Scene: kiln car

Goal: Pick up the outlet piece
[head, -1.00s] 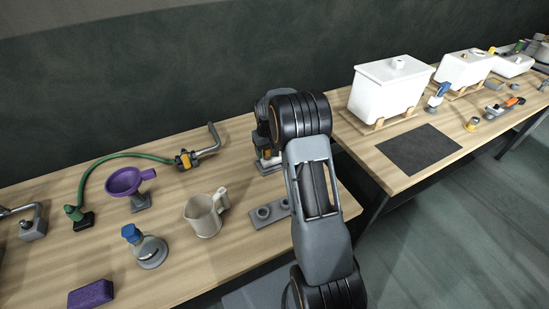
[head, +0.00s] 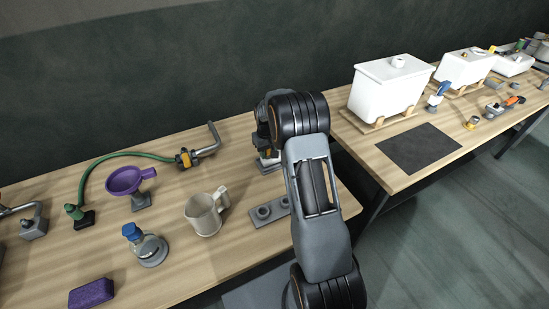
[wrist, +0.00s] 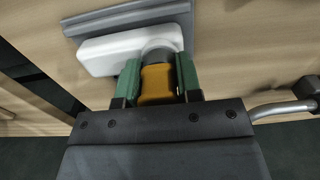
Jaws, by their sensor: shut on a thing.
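The outlet piece, as I take it, is the orange part with a dark grey collar (wrist: 157,84) in the wrist view. My gripper (wrist: 158,78) has its two green fingers closed on either side of it. Just beyond it is a white rounded block (wrist: 102,52) on a grey plate (wrist: 130,14); I cannot tell whether the piece touches the block. In the head view my gripper (head: 264,152) is low over the back right of the near table and mostly hidden behind my arm.
On the near table are a bent grey pipe with a green hose (head: 208,148), a purple funnel (head: 125,181), a beige jug (head: 203,214), a blue-capped flask (head: 148,248) and a grey two-hole plate (head: 268,210). White tanks (head: 388,88) stand on the right table.

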